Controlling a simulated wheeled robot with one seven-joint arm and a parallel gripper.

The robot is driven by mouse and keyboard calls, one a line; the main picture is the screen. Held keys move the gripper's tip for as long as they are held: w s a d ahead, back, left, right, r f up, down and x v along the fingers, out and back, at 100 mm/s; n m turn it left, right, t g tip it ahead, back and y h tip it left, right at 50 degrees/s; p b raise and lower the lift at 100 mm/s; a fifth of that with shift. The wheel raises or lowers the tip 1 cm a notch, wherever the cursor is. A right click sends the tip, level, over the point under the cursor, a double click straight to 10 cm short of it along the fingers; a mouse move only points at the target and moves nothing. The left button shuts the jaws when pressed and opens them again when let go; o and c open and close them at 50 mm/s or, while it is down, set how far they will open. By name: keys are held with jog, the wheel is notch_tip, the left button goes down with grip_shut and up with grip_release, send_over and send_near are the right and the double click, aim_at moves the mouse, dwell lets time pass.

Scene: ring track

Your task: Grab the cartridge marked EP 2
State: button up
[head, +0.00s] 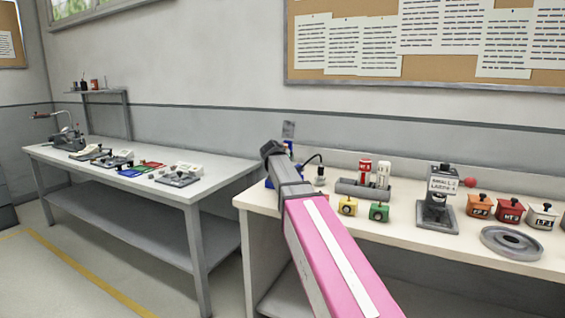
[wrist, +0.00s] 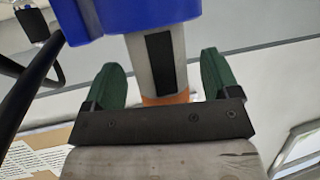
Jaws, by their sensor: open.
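I can read no EP 2 mark in either view. In the head view a red cartridge (head: 365,171) and a white cartridge (head: 383,175) stand upright in a grey rack (head: 345,187) on the right bench; their small marks are unclear. My gripper (head: 274,149) is over that bench's left end, left of the rack. In the wrist view my gripper (wrist: 162,66) is open, its green fingers on either side of a grey post (wrist: 143,66) with a black strip and an orange part. A blue body (wrist: 130,15) adjoins the post. I cannot tell whether the fingers touch the post.
On the right bench (head: 475,245) stand yellow (head: 347,206) and green boxes (head: 379,211), a signed black stand (head: 437,212), a grey ring (head: 512,243) and several knobbed boxes. The left bench (head: 205,185) holds several devices. Floor shows between the benches.

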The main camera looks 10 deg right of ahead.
jog(key=shift+w+d+f, duration=0.2)
jog(key=shift+w, duration=0.4)
jog(key=shift+c, duration=0.4)
jog(key=c, duration=1)
jog(key=shift+r, duration=0.1)
